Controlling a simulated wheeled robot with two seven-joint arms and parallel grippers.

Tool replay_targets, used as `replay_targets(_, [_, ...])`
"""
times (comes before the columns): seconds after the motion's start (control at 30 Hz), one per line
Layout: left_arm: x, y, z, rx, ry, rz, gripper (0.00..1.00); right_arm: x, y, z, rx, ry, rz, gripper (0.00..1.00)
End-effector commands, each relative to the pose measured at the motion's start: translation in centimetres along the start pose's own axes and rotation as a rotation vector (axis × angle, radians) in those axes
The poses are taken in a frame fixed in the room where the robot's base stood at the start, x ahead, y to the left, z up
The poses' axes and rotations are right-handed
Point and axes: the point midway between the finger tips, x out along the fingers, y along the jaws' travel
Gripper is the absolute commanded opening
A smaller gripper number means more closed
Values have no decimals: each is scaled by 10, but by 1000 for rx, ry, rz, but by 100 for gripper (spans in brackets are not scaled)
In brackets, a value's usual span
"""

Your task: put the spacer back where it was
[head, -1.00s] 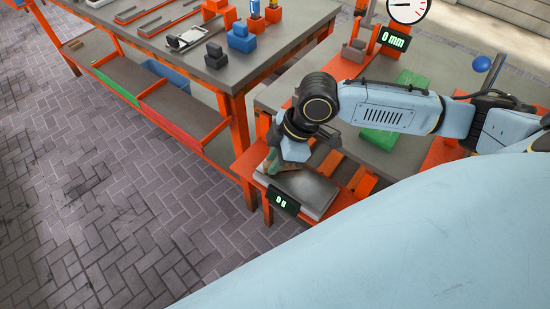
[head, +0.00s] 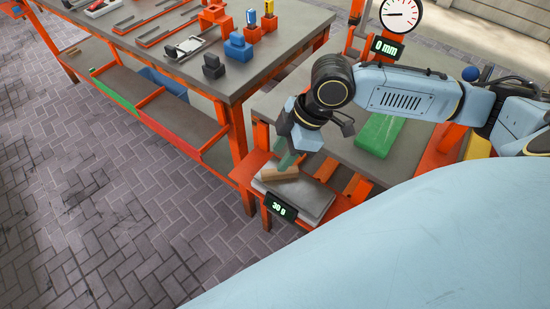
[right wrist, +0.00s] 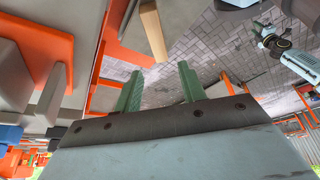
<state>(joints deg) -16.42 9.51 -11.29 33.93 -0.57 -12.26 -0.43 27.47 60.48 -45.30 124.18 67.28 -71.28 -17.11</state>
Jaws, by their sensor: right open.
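A small tan block (head: 279,173), which I take for the spacer, lies on the grey plate of the scale (head: 318,197). The scale's display (head: 281,207) shows a low gram reading, about 30 g. My right gripper (head: 287,161) is just above the block, with its green fingers pointing down. In the right wrist view its fingers (right wrist: 160,84) stand apart with nothing between them. The tan block (right wrist: 153,30) shows there beyond the fingertips. My left gripper (right wrist: 262,32) seems to show small at the upper right of that view; its jaws are too small to read.
A green block (head: 379,135) lies on the grey bench behind the scale. A dial gauge (head: 402,14) stands at the back with a 0 mm display (head: 386,47). The left table (head: 150,50) holds blue, black and orange pieces and several tools.

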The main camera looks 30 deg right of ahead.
Motion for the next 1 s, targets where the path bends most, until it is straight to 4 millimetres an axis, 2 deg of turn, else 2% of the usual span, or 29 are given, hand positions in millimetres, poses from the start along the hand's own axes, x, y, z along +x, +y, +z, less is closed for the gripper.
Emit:
replay_targets(0.03, [-6, 3, -3, -2, 5, 5, 36, -14, 1, 0, 1, -2, 3, 41])
replay_targets(0.1, [-9, 6, -5, -5, 6, 9, 36, -28, 0, 0, 0, -2, 2, 41])
replay_targets(0.3, [-15, 13, -6, -9, 7, 18, 36, -52, 0, 0, 1, -1, -1, 41])
replay_targets(0.47, [-16, 15, -6, -11, 8, 20, 36, -58, 0, 0, 1, -1, -1, 41])
replay_targets(1.0, [-16, 15, -6, -11, 6, 20, 36, -57, 0, 0, 1, 0, -2, 41])
